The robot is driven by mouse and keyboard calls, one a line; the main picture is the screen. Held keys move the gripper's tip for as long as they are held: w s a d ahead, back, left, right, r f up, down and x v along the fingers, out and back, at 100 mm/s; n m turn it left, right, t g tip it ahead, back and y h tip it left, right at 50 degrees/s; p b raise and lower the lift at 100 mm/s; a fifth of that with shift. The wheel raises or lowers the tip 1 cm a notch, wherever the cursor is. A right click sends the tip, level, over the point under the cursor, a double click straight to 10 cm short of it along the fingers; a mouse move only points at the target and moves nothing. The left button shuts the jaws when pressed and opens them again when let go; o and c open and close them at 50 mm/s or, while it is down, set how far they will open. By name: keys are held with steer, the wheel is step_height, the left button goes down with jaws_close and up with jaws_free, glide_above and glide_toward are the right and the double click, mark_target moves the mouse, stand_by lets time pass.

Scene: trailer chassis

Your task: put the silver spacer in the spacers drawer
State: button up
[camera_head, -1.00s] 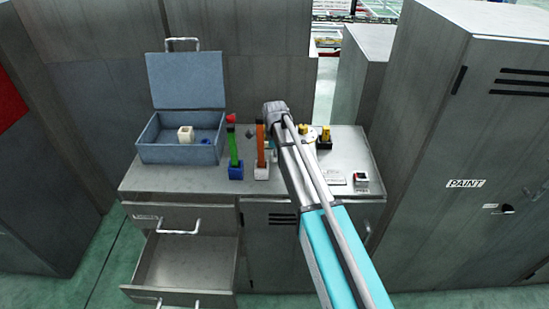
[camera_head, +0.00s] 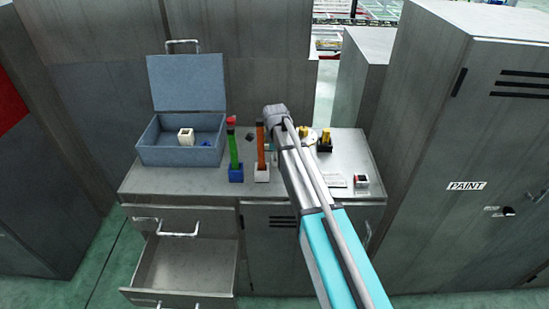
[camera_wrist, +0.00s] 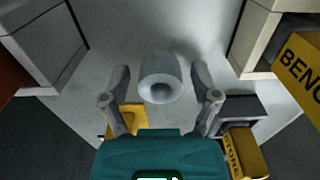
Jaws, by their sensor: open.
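The silver spacer (camera_wrist: 160,80) is a short grey cylinder with a round hole, in the middle of the wrist view. My gripper (camera_wrist: 160,90) is open, with one finger on each side of the spacer and visible gaps between. Whether the spacer touches a surface is hard to tell. In the head view my arm hides the gripper and the spacer. An open, empty-looking drawer (camera_head: 188,266) is at the left of the bench, below a drawer front (camera_head: 165,217) that looks shut. Their labels are unreadable, so I cannot tell which is the spacers drawer.
An open blue box (camera_head: 152,155) holds a cream block and a blue piece. A green stick (camera_head: 233,150) and an orange stick (camera_head: 261,147) stand in small holders. A paint cabinet (camera_head: 450,140) stands right.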

steer(key=shift+r, duration=0.15)
step_height(320, 180, up, 12)
steer(key=p, duration=1.2)
stand_by(0.6)
steer(key=shift+r, duration=0.1)
steer(key=c, duration=0.4)
steer(key=shift+w+d+r+p, duration=0.2)
steer(key=shift+w+r+p, duration=0.15)
steer(key=shift+p, duration=0.25)
steer(key=c, duration=0.4)
steer(key=shift+w+d+r+p, duration=0.25)
steer(key=shift+d+r+p, duration=0.1)
steer(key=shift+r+p, duration=0.1)
steer(key=shift+c, duration=0.3)
steer(key=shift+f, duration=0.15)
